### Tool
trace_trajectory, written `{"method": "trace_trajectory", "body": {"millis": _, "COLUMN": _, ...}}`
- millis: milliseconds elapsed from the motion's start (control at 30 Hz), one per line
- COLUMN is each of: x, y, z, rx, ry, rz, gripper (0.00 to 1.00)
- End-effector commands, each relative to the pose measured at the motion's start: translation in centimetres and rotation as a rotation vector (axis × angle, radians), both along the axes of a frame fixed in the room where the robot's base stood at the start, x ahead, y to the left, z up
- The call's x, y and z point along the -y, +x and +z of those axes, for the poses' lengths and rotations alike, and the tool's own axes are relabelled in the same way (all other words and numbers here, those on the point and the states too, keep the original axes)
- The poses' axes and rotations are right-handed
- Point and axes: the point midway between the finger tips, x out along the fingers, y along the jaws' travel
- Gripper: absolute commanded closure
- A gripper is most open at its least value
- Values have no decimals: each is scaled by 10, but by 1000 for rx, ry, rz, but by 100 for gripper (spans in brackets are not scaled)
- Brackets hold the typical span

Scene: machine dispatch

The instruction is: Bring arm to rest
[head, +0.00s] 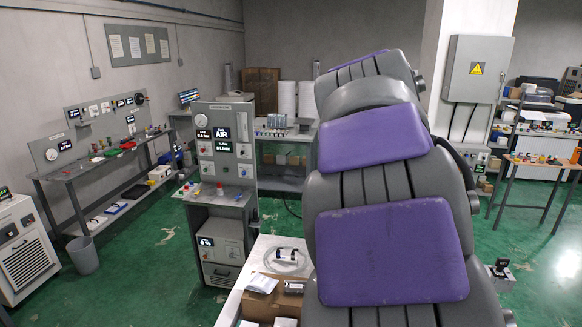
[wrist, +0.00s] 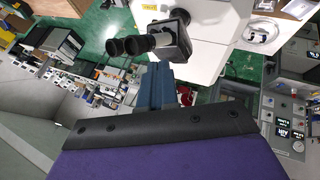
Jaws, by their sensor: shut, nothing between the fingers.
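My own arm, with grey ribbed links and purple panels, fills the centre and right of the head view and hides much of what lies behind it. I cannot make out the fingertips there. In the wrist view, a purple surface with a dark bolted edge spans the bottom; this looks like my gripper (wrist: 160,122). It is shut and holds nothing that I can see. Beyond its edge are a blue post (wrist: 155,90) and a dark device with two black cylinders (wrist: 168,42). I cannot tell whether they touch the gripper.
A white table (head: 228,308) with boxes stands left of my arm. The AIR station (head: 222,145) is behind it. A workbench (head: 70,170), a white cabinet unit (head: 25,250) and a bin (head: 82,256) stand left. Green floor (head: 140,265) lies open between.

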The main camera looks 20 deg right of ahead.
Motion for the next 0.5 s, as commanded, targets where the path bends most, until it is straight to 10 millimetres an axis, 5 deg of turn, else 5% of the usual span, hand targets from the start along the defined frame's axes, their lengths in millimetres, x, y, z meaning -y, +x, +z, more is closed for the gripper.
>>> {"method": "trace_trajectory", "body": {"millis": 133, "x": -7, "y": -1, "z": -6, "rx": -3, "ry": 5, "rz": 2, "gripper": 100}}
{"method": "trace_trajectory", "body": {"millis": 267, "x": -23, "y": -10, "z": -45, "rx": -21, "ry": 53, "rz": 18, "gripper": 100}}
{"method": "trace_trajectory", "body": {"millis": 500, "x": -84, "y": -54, "z": -177, "rx": -106, "ry": 233, "rz": 86, "gripper": 100}}
